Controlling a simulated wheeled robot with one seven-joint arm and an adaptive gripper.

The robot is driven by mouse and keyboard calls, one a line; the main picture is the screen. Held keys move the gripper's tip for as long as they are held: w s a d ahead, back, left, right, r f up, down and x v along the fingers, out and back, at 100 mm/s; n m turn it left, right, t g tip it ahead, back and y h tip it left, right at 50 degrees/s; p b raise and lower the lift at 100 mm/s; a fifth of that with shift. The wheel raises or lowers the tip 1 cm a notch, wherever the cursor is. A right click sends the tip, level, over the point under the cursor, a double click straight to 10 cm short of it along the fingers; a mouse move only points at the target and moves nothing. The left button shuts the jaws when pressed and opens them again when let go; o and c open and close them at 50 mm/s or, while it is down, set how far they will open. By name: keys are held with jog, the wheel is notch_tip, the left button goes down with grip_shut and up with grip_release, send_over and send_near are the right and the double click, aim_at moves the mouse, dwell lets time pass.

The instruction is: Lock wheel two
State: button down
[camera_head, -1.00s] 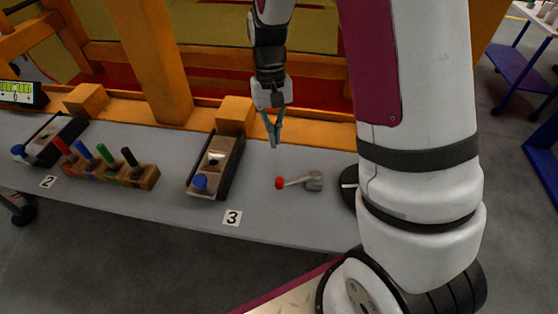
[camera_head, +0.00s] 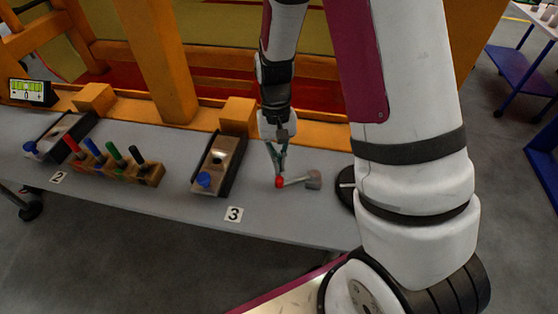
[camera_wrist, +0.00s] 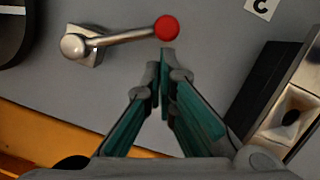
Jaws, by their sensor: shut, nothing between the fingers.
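A small metal lever with a red ball knob (camera_head: 279,182) lies on the grey table, its grey pivot block (camera_head: 314,180) to the right. In the wrist view the red knob (camera_wrist: 166,28) is just beyond my fingertips, and the lever's arm (camera_wrist: 125,38) runs left to its square base. My gripper (camera_head: 279,170) is shut and empty, pointing down close to the knob. In the wrist view my gripper (camera_wrist: 164,58) shows its green fingers together at the tips. Whether the tips touch the knob I cannot tell.
A similar block (camera_head: 62,135) sits by label 2 (camera_head: 58,177). A wooden rack (camera_head: 112,165) holds several coloured markers. Orange beams (camera_head: 160,60) stand behind.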

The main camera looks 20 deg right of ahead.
jog(key=shift+s, duration=0.1)
jog(key=shift+s+a+n, duration=0.15)
jog(key=shift+n, duration=0.25)
